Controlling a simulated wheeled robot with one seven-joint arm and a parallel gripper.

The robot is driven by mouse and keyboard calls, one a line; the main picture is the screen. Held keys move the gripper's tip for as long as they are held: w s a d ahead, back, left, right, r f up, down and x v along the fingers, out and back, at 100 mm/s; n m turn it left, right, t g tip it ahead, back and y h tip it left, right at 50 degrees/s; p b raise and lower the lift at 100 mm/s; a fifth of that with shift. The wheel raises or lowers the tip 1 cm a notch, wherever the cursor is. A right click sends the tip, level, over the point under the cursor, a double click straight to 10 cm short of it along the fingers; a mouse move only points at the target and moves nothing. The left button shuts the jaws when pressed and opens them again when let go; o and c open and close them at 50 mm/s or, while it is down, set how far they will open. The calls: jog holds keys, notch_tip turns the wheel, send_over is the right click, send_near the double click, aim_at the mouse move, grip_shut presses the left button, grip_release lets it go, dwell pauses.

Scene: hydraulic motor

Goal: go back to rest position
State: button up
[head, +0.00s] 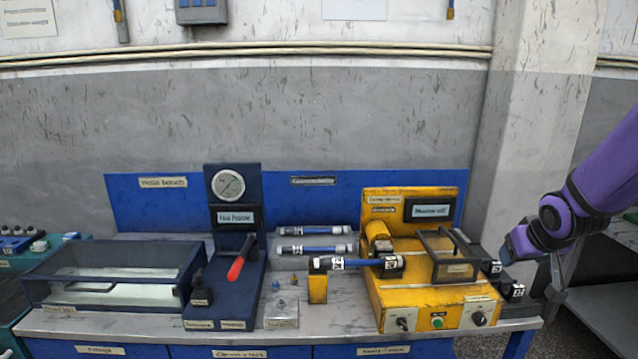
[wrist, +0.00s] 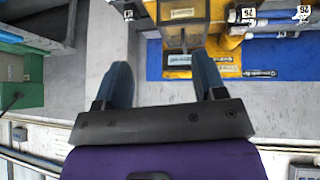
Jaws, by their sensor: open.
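My gripper (head: 512,250) is at the right side in the head view, on my purple arm. It hangs by the right end of the bench (head: 345,335), near the yellow motor stand (head: 430,300). In the wrist view my gripper (wrist: 162,78) shows two blue fingers spread apart with nothing between them. The yellow stand (wrist: 180,58) lies beyond the fingertips there.
A pressure gauge unit (head: 230,200) with a red lever (head: 236,268) stands mid-bench. A dark-framed tray (head: 40,291) is at the left. Two dark blocks (head: 514,292) sit at the bench's right end. A grey shelf (head: 606,310) stands beyond the arm.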

jog(key=s+a+r, duration=0.3)
jog(key=s+r, duration=0.2)
jog(key=s, duration=0.3)
jog(key=s+a+r+g+y, duration=0.1)
jog(key=s+a+r, duration=0.3)
jog(key=s, duration=0.3)
jog(key=s+a+r, duration=0.4)
jog(key=s+r, duration=0.2)
jog(key=s, duration=0.2)
jog(key=shift+s+r+g+y, duration=0.3)
jog(key=shift+r+g, duration=0.1)
